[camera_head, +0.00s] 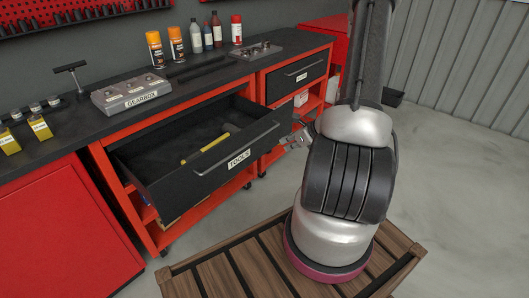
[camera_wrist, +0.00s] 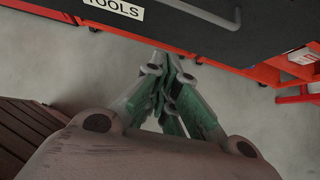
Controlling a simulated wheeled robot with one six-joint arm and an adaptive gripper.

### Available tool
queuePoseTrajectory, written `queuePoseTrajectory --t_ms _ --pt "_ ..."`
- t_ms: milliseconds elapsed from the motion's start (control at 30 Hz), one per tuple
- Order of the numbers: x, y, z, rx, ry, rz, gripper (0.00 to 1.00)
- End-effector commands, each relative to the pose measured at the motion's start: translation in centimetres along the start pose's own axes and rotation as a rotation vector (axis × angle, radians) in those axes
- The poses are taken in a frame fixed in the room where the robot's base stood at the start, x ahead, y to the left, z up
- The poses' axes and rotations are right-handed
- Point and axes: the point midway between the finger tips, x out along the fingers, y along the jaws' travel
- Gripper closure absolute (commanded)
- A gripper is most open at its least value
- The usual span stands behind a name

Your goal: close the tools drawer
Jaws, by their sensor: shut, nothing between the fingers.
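The tools drawer (camera_head: 215,172) is dark with a white TOOLS label and a long bar handle, and it stands pulled well out of the red workbench. A yellow-handled tool (camera_head: 205,148) lies inside it. My gripper (camera_head: 297,138) is shut and empty, near the right end of the drawer's front in the head view. In the wrist view my gripper (camera_wrist: 172,72) points toward the lower edge of the drawer front (camera_wrist: 180,22), with the handle above and to the right. I cannot tell whether the fingertips touch the drawer.
A gearbox case (camera_head: 130,93), several bottles and spray cans, and a metal plate (camera_head: 257,50) stand on the worktop (camera_head: 200,72). Another drawer (camera_head: 297,77), to the right, is shut. A wooden slatted platform (camera_head: 240,270) lies in front. Concrete floor is clear at right.

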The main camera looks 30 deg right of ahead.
Motion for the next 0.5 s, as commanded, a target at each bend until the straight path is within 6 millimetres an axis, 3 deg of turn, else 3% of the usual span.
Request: queuePoseTrajectory --t_ms 233,500 --pt "2.5 -0.1 -0.2 0.02 0.007 -0.003 1.0" --pt "8.3 0.0 -0.2 0.017 0.007 -0.002 1.0"
